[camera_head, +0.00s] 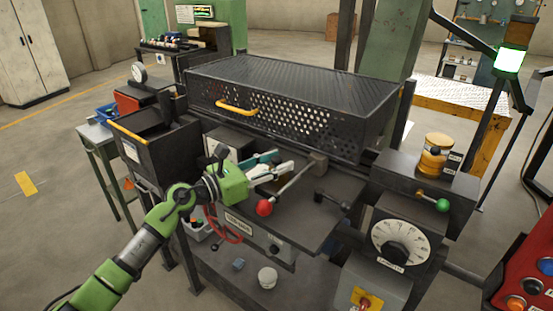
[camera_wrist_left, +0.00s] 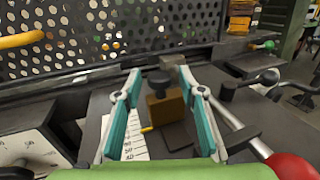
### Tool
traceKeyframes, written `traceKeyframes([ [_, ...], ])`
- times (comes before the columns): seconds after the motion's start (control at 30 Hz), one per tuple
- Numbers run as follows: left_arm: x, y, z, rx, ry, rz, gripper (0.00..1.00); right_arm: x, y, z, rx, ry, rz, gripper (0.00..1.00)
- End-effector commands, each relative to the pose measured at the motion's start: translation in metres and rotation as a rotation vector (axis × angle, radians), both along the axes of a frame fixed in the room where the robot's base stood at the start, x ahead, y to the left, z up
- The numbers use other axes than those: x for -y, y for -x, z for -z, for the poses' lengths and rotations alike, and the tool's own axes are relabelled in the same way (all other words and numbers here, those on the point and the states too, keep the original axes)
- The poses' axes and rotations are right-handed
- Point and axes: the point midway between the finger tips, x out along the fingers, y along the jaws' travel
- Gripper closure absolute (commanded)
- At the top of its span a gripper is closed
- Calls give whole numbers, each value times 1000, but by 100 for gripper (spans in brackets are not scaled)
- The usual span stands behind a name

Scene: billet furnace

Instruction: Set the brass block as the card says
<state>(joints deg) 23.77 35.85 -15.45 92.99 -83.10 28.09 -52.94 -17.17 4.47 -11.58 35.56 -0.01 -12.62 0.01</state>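The brass block (camera_wrist_left: 165,107), a brownish-gold cube, stands on the dark machine bed in the left wrist view, beyond and between my finger pads. My left gripper (camera_wrist_left: 160,78) is open, with its two teal-lined fingers apart on either side of the line to the block; no contact shows. In the head view my left gripper (camera_head: 284,163) reaches over the bed from the left, and I cannot make out the block there. A white scale (camera_wrist_left: 135,138) with a yellow pointer lies left of the block. I cannot identify the card or read its text. My right gripper is out of view.
A black perforated guard (camera_head: 290,105) with a yellow handle (camera_head: 236,106) stands behind the bed. A red-knobbed lever (camera_head: 264,208) is close beside my left gripper. A dial (camera_head: 400,240) and a green-knobbed lever (camera_head: 442,205) are at the right. A lit lamp (camera_head: 509,61) stands above.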

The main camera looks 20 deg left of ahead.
Motion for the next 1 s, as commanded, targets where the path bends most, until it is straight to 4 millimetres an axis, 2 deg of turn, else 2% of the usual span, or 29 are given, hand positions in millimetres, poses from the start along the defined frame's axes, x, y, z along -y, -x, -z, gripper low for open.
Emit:
traceKeyframes([
  [0.3, 2, -2, 0, 0, 0, 0, 63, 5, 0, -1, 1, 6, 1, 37],
  [0.43, 2, -2, 0, 0, 0, 0, 97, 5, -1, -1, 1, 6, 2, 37],
  [0.47, 2, -2, 0, 0, 0, 0, 100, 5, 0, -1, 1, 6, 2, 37],
  [1.0, -2, 7, 0, 0, 0, -1, 100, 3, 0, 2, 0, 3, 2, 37],
])
